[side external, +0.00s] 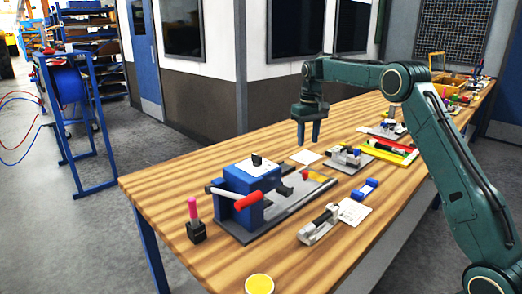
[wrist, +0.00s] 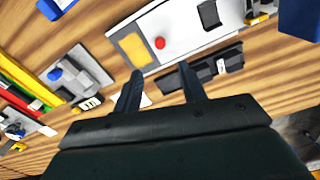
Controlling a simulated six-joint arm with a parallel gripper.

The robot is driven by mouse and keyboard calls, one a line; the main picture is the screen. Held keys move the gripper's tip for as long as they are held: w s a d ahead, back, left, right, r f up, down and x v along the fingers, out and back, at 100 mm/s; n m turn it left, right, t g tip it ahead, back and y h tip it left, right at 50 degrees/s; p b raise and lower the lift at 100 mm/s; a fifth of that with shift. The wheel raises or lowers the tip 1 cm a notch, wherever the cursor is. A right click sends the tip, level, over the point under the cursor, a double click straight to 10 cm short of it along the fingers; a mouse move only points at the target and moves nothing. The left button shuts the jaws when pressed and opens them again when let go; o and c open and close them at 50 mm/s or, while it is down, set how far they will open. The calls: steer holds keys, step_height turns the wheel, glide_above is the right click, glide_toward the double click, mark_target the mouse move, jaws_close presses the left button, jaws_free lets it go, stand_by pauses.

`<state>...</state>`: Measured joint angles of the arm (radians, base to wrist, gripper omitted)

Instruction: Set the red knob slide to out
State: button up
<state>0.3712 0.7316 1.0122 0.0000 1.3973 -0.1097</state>
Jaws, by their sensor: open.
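The red knob (wrist: 160,43) shows in the wrist view as a small round red cap on a pale plate (wrist: 180,32), just right of a yellow patch (wrist: 133,47). In the side view a small red piece that looks like the same knob (side external: 305,175) is at the far end of the grey base (side external: 316,188), behind the blue block. My gripper (side external: 308,140) hangs above the table, beyond and higher than the knob. In the wrist view its two fingers (wrist: 160,68) are apart, with nothing between them. I cannot make out the slide's position markings.
A blue block (side external: 240,190) with a red-ended lever (side external: 248,201) stands on the near part of the base. A black fixture (wrist: 215,68) lies beside the pale plate. A white card (side external: 307,157), a clamp fixture (side external: 345,158) and colored bars (side external: 390,151) lie nearby.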

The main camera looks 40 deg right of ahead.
mark_target(306, 171)
step_height(306, 171, down, 12)
steer(key=shift+f, duration=0.1)
stand_by(0.5)
jaws_close()
